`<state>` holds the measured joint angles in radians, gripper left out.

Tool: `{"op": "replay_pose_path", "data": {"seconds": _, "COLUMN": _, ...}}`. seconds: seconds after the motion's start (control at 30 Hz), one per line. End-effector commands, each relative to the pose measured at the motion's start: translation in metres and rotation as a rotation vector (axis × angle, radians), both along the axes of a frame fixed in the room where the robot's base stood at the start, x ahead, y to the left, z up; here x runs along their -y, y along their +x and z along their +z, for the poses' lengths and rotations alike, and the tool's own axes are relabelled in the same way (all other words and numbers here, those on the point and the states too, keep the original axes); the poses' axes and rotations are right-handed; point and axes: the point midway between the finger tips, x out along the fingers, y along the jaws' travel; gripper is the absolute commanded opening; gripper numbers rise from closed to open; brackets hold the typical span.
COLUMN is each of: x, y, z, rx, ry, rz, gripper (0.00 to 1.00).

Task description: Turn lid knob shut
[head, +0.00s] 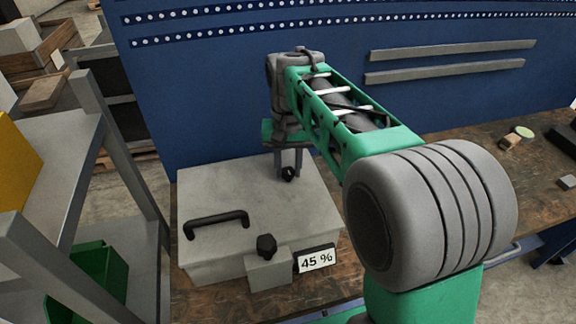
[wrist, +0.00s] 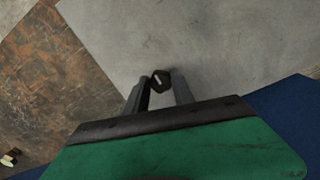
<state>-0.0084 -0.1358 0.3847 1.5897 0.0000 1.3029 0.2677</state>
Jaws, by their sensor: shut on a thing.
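A grey box with a flat lid (head: 260,205) stands on the workbench; the lid fills much of the wrist view (wrist: 230,50). A small black knob (head: 289,174) sits on the lid toward the back right. My gripper (head: 289,172) points down over it, with its fingers on either side, shut on the knob. In the wrist view the dark knob (wrist: 160,79) shows between the fingertips (wrist: 160,84), with a pale mark on its top.
A black handle (head: 216,221) lies across the lid at the left. A second black knob (head: 266,245) stands on a small block at the box's front, beside a "45 %" sign (head: 316,259). A blue panel (head: 210,100) rises behind. A metal shelf (head: 75,145) stands at the left.

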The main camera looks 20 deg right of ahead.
Motion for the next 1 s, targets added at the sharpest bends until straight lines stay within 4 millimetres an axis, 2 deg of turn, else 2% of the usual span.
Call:
{"op": "replay_pose_path", "data": {"seconds": 0.47, "x": -0.0001, "y": 0.0001, "z": 0.0003, "rx": 0.001, "ry": 0.0, "rz": 0.015, "gripper": 0.0}}
{"op": "replay_pose_path", "data": {"seconds": 0.5, "x": -0.0001, "y": 0.0001, "z": 0.0003, "rx": 0.001, "ry": 0.0, "rz": 0.015, "gripper": 0.33}}
{"op": "replay_pose_path", "data": {"seconds": 0.73, "x": -0.0001, "y": 0.0001, "z": 0.0002, "rx": 0.001, "ry": 0.0, "rz": 0.014, "gripper": 0.52}}
{"op": "replay_pose_path", "data": {"seconds": 1.0, "x": 0.0, "y": 0.0004, "z": 0.0025, "rx": 0.001, "ry": 0.0, "rz": 0.013, "gripper": 0.52}}
